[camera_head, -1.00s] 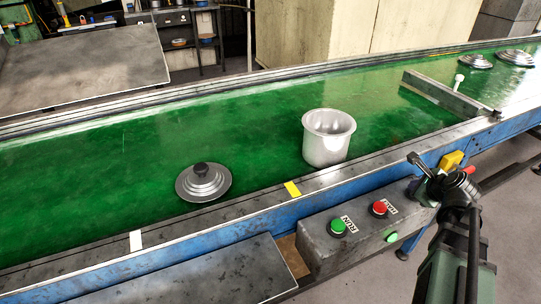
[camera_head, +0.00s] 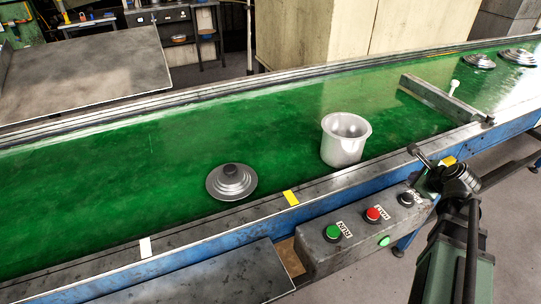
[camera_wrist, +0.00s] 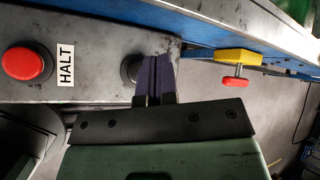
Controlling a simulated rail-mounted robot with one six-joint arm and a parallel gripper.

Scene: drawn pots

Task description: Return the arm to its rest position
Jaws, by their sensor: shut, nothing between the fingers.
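My gripper (camera_head: 432,184) is beside the right end of the grey control box (camera_head: 320,262), at the near side of the conveyor. In the wrist view my purple-dark fingers (camera_wrist: 153,66) are together and empty. They overlap a black button (camera_wrist: 130,69) in that view; contact cannot be told. The black button (camera_head: 405,199) shows clear of my fingers in the head view. The box also bears a green RUN button (camera_head: 333,232) and a red HALT button (camera_head: 373,214); the red one shows in the wrist view (camera_wrist: 24,64).
A silver pot (camera_head: 344,142) and a lid (camera_head: 231,182) stand on the green belt (camera_head: 110,180). A diverter bar (camera_head: 440,98) crosses part of the belt; lids (camera_head: 479,62) lie beyond it. A yellow-and-red valve handle (camera_wrist: 237,58) is close right of my fingers.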

